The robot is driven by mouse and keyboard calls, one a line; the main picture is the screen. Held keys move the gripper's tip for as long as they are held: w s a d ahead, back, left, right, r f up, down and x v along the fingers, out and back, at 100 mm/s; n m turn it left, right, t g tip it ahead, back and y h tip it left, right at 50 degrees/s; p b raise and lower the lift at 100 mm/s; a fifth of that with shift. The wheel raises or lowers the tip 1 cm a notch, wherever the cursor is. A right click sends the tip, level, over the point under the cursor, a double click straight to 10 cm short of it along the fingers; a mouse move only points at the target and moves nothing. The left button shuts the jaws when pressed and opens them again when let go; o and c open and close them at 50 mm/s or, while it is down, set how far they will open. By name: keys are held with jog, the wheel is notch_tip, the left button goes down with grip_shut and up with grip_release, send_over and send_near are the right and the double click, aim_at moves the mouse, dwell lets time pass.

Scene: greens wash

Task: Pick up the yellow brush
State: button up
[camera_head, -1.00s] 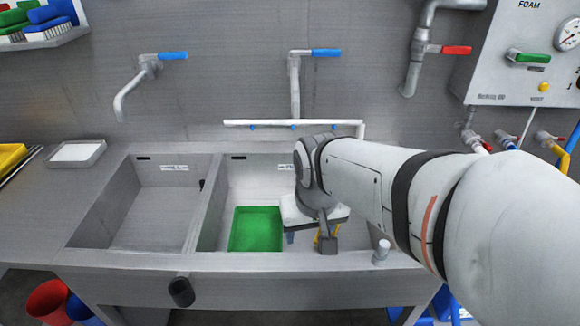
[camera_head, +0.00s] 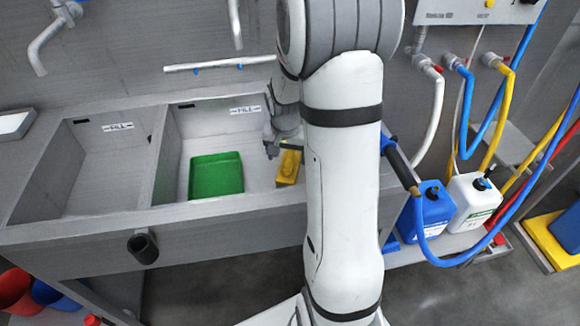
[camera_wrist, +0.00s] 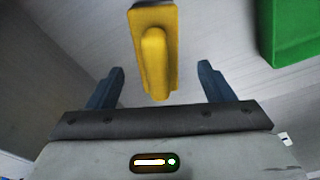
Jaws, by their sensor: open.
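The yellow brush (camera_head: 288,167) lies in the right sink basin, to the right of a green tray. In the wrist view the brush (camera_wrist: 154,50) shows its yellow block and handle, with the handle's end pointing toward my gripper (camera_wrist: 162,82). The handle's near end is between the two blue fingers in that picture, and the fingers do not touch it. My gripper is open and empty. In the head view my gripper (camera_head: 270,150) is just left of the brush, partly hidden by my arm.
The green tray (camera_head: 216,175) lies in the same basin (camera_head: 190,125). The left basin (camera_head: 90,170) is empty. A faucet (camera_head: 236,20) and a white pipe (camera_head: 220,65) are behind. Blue (camera_head: 428,208) and white (camera_head: 472,200) jugs and hoses stand at the right.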

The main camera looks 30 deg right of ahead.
aim_at(289, 159)
jog(key=f, duration=0.4)
jog(key=shift+w+d+f, duration=0.2)
jog(key=shift+d+f, duration=0.15)
jog(key=shift+f, duration=0.05)
jog(key=shift+c, duration=0.5)
jog(key=c, duration=1.1)
